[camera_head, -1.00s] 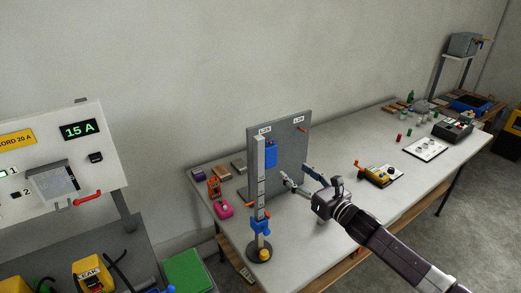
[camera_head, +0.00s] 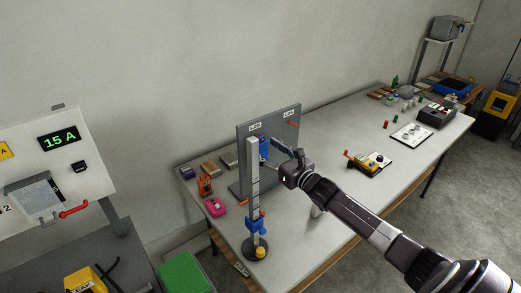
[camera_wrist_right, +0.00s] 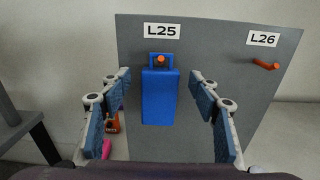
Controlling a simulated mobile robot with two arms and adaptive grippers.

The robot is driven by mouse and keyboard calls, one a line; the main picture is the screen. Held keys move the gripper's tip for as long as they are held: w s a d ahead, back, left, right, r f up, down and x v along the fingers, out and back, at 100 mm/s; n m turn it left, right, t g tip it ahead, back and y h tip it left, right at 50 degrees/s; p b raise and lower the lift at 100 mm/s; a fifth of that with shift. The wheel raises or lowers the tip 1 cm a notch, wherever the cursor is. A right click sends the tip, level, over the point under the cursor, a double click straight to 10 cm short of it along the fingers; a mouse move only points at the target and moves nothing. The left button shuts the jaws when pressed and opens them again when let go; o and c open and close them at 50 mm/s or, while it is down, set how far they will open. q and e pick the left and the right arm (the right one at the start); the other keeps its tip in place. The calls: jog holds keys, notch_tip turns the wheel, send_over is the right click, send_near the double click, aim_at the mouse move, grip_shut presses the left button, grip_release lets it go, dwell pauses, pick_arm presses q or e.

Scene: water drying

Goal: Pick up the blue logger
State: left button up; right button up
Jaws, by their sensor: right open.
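The blue logger (camera_wrist_right: 159,98) hangs upright by its top loop from an orange peg under the L25 label on the grey board (camera_wrist_right: 200,35). In the head view the logger (camera_head: 264,141) is partly hidden by my gripper and the pole. My right gripper (camera_wrist_right: 160,77) is open, with one blue-padded finger on each side of the logger in the wrist view and visible gaps between. I cannot tell whether the fingertips reach as far as the logger. In the head view my right gripper (camera_head: 269,148) is in front of the board. My left gripper is not in view.
A grey pole (camera_head: 254,190) with a blue slider stands left of my gripper. An empty orange peg (camera_wrist_right: 266,64) is under L26. A pink item (camera_head: 215,207) and an orange device (camera_head: 205,185) lie left of the board.

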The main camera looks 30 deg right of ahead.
jog(key=shift+w, duration=0.6)
jog(key=shift+c, duration=0.3)
jog(key=c, duration=1.2)
jog(key=shift+c, duration=0.2)
